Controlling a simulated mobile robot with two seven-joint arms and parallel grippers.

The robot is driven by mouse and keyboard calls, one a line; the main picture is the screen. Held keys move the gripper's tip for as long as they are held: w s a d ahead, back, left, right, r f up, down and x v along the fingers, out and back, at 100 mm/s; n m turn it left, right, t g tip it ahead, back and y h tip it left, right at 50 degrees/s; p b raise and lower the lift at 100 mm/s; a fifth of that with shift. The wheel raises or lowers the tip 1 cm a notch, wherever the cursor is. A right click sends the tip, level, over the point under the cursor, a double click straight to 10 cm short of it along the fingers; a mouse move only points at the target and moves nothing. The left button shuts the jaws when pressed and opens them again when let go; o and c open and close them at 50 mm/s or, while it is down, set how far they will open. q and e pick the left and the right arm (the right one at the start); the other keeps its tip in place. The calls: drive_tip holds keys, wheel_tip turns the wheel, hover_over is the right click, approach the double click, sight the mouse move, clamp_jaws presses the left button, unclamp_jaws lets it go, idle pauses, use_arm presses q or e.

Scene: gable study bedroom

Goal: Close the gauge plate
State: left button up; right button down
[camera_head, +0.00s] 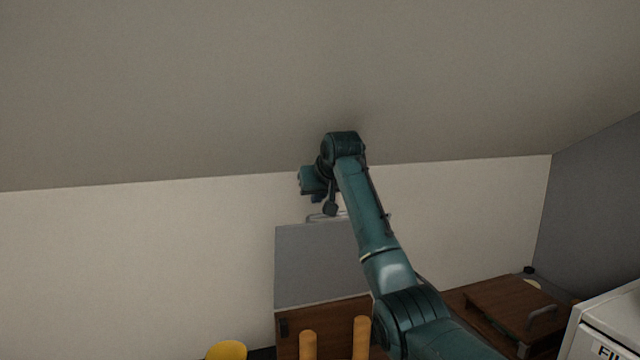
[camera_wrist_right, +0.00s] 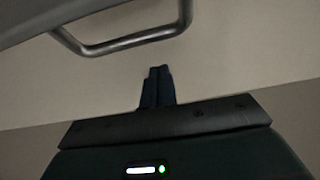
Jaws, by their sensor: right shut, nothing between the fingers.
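The gauge plate (camera_head: 318,262) is a flat grey panel standing raised, roughly upright, at the back of a brown wooden box. A metal bar handle (camera_head: 322,217) runs along its top edge; the arm covers part of the right side. The handle (camera_wrist_right: 125,45) also shows in the right wrist view, on the edge of a grey surface. My right gripper (camera_head: 317,198) is just above the handle. In the wrist view its fingers (camera_wrist_right: 157,72) are shut together and empty, apart from the handle in the picture. My left gripper is not in view.
Behind are a pale wall (camera_head: 140,260) and a sloping ceiling (camera_head: 200,90) close over the arm. Two orange posts (camera_head: 361,338) and a yellow object (camera_head: 227,350) stand in front. At right are a brown lidded box (camera_head: 515,305) and a white cabinet (camera_head: 610,320).

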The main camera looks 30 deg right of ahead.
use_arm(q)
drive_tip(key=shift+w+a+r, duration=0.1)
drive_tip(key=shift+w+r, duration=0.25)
use_arm(e)
drive_tip(key=shift+s+a+f, duration=0.2)
drive_tip(key=shift+s+f, duration=0.15)
drive_tip(key=shift+s, duration=0.35)
drive_tip(key=shift+s+a+f, duration=0.15)
drive_tip(key=shift+s+f, duration=0.2)
drive_tip(key=shift+s, duration=0.3)
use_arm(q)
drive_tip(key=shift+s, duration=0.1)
